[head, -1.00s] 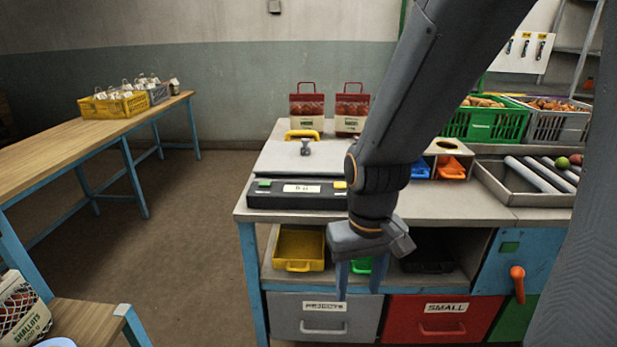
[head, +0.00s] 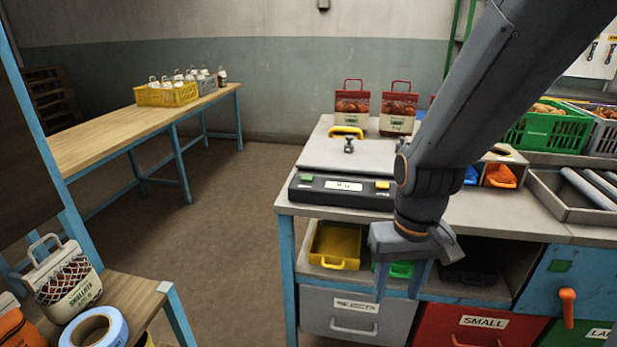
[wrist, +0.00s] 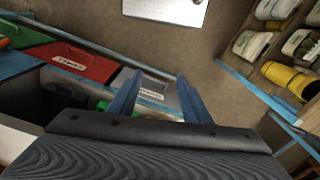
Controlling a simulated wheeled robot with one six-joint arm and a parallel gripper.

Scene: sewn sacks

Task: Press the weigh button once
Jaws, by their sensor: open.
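The scale has a black console (head: 341,191) with a small display, at the front left of the workbench. A green button (head: 307,178) is at its left end and a yellow button (head: 382,185) at its right end. Which of them is the weigh button I cannot tell. The scale's pale plate (head: 350,152) lies behind the console. My gripper (head: 400,280) hangs pointing down in front of the bench, to the right of and below the console, touching neither button. Its blue fingers are apart and empty; they also show in the wrist view (wrist: 155,95).
A small metal weight-like object (head: 349,146) and a yellow handle (head: 347,132) are on or behind the plate. Red-topped sacks (head: 398,107) stand behind. Grey and red drawers (head: 458,326) are below. A wooden stand with a shallots sack (head: 68,283) is at left; floor between is clear.

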